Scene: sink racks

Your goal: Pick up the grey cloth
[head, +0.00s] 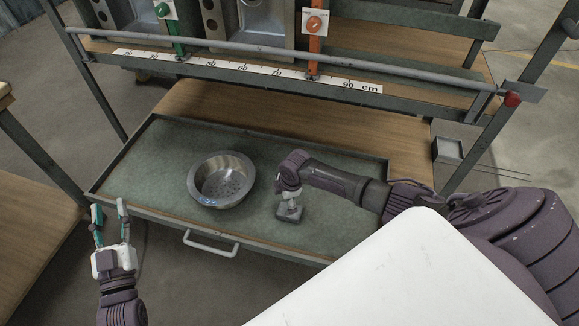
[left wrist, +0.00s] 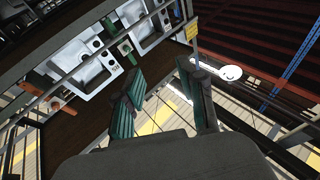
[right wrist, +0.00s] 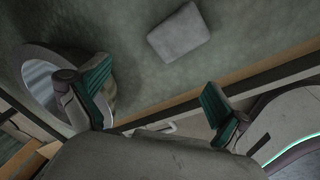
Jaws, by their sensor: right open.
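The grey cloth (head: 289,213) is a small, folded-looking rectangle on the green-lined drawer tray (head: 160,160), right of the metal bowl. In the right wrist view the cloth (right wrist: 179,32) lies flat at upper centre, beyond the fingers and apart from them. My right gripper (head: 289,197) points down over the cloth and partly hides it in the head view. In its wrist view the right gripper (right wrist: 158,80) has its fingers spread, with nothing between them. My left gripper (head: 109,208) is open and empty, left of the tray; its spread fingers also show in the left wrist view (left wrist: 163,78).
A metal bowl (head: 221,180) with a perforated bottom sits on the tray, close to the right gripper's one finger in its wrist view. The tray has a raised rim and a front handle (head: 211,244). A grey rail (head: 280,56) and ruler strip (head: 245,69) run above behind.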

